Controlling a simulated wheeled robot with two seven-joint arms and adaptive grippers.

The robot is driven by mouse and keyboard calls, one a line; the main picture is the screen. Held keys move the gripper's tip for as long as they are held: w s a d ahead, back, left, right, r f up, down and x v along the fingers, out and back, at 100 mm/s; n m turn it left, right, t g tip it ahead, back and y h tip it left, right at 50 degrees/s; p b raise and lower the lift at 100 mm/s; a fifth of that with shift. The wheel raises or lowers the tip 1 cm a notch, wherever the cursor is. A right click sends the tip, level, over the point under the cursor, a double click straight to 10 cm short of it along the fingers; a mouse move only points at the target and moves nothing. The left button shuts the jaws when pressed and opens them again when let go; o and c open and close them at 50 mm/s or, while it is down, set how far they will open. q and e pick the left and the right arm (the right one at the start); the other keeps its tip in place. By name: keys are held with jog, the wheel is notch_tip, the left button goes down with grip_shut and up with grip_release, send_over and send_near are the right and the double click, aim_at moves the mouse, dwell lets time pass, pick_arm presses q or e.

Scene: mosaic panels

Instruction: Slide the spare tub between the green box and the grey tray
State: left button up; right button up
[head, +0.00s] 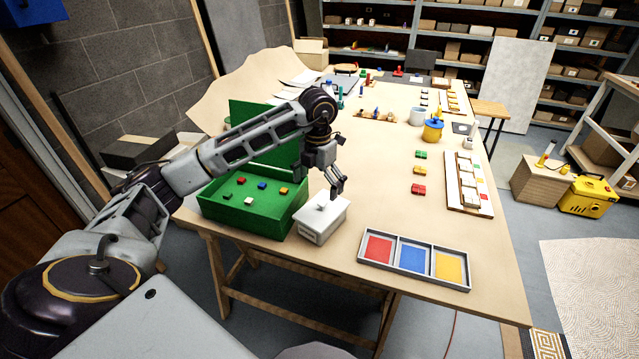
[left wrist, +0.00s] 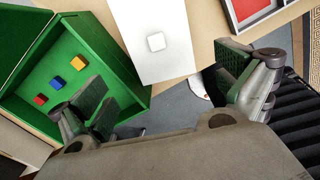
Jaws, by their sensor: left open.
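The white spare tub (head: 322,218) stands on the table between the green box (head: 238,216) and the grey tray (head: 414,260). Its lid has a small pale knob on top. The green box has its lid raised and holds several small coloured blocks. The grey tray has red, blue and yellow compartments. My left gripper (head: 338,190) is open just above the tub. In the left wrist view the tub (left wrist: 150,65) lies ahead between the spread fingers, with the green box (left wrist: 140,92) to the left and a corner of the tray (left wrist: 232,18) at upper right. My right gripper is not in view.
Small green, orange and red blocks (head: 419,171) and a mosaic panel (head: 468,185) lie on the right of the table (head: 370,215). A yellow pot (head: 433,131) stands farther back. The table's front edge is close to the tub and tray.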

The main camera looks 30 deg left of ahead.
aim_at(318, 212)
pick_arm(q)
jog(key=shift+f, duration=0.95)
notch_tip(318, 212, down, 7)
jog(key=shift+r+p, duration=0.1)
jog(key=shift+p, duration=0.4)
notch_tip(318, 212, down, 3)
jog(key=shift+r, duration=0.1)
jog(key=shift+f, duration=1.2)
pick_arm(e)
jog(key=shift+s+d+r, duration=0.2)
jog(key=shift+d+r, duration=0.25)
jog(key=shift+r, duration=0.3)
